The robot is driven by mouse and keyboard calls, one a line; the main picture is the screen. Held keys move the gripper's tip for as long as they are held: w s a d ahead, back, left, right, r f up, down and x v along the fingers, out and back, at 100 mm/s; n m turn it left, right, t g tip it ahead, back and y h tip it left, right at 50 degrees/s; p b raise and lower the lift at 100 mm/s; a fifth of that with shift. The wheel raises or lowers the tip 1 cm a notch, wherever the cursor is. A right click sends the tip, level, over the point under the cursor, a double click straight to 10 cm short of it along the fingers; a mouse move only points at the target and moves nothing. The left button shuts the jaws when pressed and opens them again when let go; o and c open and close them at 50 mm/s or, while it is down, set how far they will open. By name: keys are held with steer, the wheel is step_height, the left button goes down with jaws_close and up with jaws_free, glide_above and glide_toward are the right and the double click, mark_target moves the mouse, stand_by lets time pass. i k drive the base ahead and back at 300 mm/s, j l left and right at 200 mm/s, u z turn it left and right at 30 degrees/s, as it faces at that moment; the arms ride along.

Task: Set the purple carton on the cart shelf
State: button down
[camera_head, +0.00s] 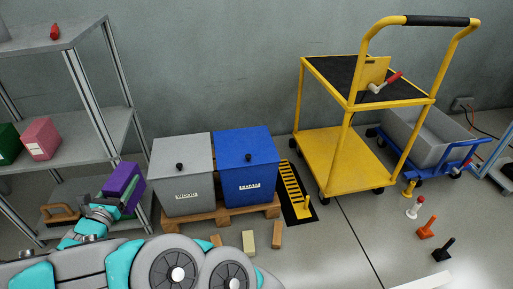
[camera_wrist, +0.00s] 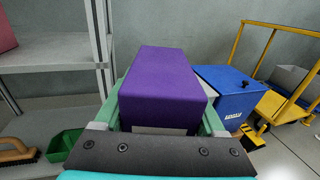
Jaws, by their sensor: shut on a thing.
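The purple carton (camera_head: 122,182) is held in my gripper at the left of the head view, in front of the grey shelf unit. In the wrist view the purple carton (camera_wrist: 160,88) fills the middle, between the two green fingers of my gripper (camera_wrist: 166,112). My gripper is shut on it. The yellow cart (camera_head: 345,160) stands at the right of the head view, apart from the carton. The yellow cart (camera_wrist: 275,105) also shows at the right of the wrist view.
A grey bin (camera_head: 183,172) and a blue bin (camera_head: 247,165) stand on a wooden pallet (camera_head: 200,218) between my gripper and the cart. The shelf unit (camera_head: 90,70) is close at left.

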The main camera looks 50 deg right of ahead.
mark_target(354, 174)
steer(key=k+l, duration=0.25)
steer(key=l, duration=0.15)
steer(key=k+l, duration=0.5)
steer(key=l, duration=0.25)
steer(key=k+l+z, duration=0.1)
steer(key=k+l, duration=0.15)
steer(key=l, duration=0.15)
steer(key=k+l, duration=0.25)
steer(key=l, duration=0.4)
steer(key=i+l, duration=0.15)
steer(key=l, duration=0.15)
